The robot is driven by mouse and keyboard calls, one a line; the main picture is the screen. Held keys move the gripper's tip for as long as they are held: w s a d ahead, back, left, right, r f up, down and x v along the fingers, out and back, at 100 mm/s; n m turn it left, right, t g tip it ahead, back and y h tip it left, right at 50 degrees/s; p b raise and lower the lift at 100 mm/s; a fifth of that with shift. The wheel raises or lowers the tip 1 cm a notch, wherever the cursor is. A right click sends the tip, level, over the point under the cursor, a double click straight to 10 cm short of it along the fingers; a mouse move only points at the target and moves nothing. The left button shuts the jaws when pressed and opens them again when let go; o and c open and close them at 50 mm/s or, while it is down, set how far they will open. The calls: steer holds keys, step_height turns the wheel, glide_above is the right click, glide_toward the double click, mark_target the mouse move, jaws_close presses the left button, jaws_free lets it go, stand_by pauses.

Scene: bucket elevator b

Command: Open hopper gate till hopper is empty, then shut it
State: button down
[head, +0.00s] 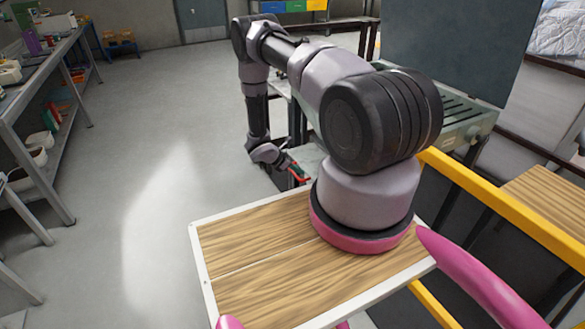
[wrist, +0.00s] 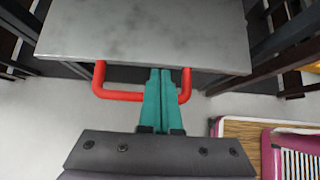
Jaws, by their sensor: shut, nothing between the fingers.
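A flat grey metal plate (wrist: 150,30) with a red U-shaped handle (wrist: 117,95) on its near edge fills the upper wrist view; it looks like the hopper gate. In the head view the red handle (head: 300,174) shows small beside my wrist. My gripper (wrist: 161,72) has teal fingers pressed together with nothing between them. The fingers cross over the handle's bar, right of its middle, with their tips close to the plate's edge. I cannot tell whether they touch the bar. The hopper's inside and contents are not visible.
A yellow rail (head: 500,203) and a dark frame stand to the right of my arm. A grey workbench (head: 40,60) with shelves runs along the left. The floor (head: 170,130) between them is clear.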

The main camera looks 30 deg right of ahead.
steer(key=shift+d+f, duration=0.2)
steer(key=d, duration=1.2)
steer(key=shift+w, duration=0.15)
steer(key=shift+d, duration=0.1)
steer(key=shift+r, duration=0.15)
